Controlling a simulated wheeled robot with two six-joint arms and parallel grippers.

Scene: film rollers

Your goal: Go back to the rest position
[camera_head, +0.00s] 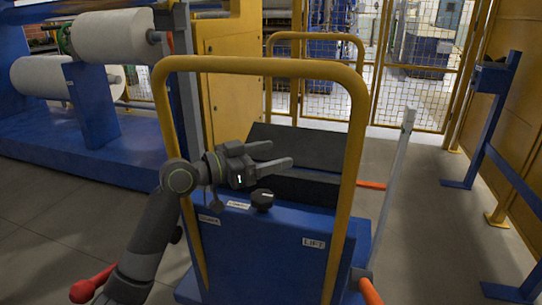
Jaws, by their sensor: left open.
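My left arm comes in from the lower left, and my left gripper (281,157) is in front of the blue cart's upper part, just above a black knob. Its two fingers are apart and point right, with nothing between them. The black knob (262,200) sits on top of the blue cart (270,250), below the gripper and apart from the fingers as far as I can tell. My right gripper is not in view.
A yellow tube frame (260,66) rises around the gripper. Large white film rolls (112,36) hang on a blue machine at left. A yellow mesh fence (410,70) closes the back. Blue stands (495,90) are at right.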

